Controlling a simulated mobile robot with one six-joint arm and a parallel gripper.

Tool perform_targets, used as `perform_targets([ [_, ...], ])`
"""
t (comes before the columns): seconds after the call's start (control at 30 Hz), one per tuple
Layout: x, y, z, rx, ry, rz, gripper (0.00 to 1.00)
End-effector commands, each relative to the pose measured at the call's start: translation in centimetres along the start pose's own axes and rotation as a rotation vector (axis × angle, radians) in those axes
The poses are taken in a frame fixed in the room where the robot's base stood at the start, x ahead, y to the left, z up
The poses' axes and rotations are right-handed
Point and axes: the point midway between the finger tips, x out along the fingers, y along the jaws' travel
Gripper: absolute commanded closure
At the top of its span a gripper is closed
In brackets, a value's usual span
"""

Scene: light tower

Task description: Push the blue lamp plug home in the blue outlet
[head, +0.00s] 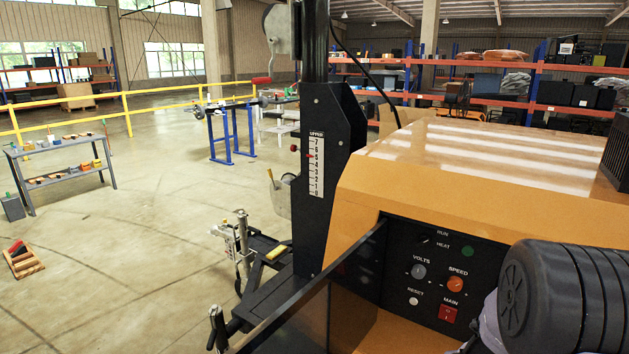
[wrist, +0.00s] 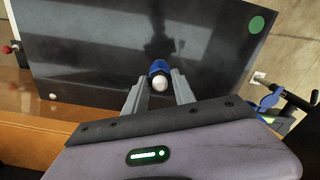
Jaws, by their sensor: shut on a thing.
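In the wrist view my gripper (wrist: 159,84) has its two grey fingers closed on the blue plug (wrist: 159,67), which has a rounded white end. The plug sits in front of a dark, shiny panel (wrist: 90,55). I cannot tell whether the plug touches the panel or how deep it sits. The blue outlet is not clearly visible; it may be hidden behind the plug. My gripper's fingers are out of sight in the head view.
An orange machine (head: 480,165) has a black control panel (head: 430,275) with knobs and a red main switch (head: 447,313). A black mast (head: 332,160) with a numbered scale stands left of it. A blue part (wrist: 270,100) lies right of my gripper. Open floor (head: 140,250) spreads left.

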Motion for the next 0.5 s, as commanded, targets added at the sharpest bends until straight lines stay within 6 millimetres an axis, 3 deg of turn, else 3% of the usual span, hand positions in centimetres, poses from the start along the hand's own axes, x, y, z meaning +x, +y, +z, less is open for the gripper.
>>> perform_targets([
  [0.5,-4.6,0.0,0.0,0.0,0.0,0.0,1.0],
])
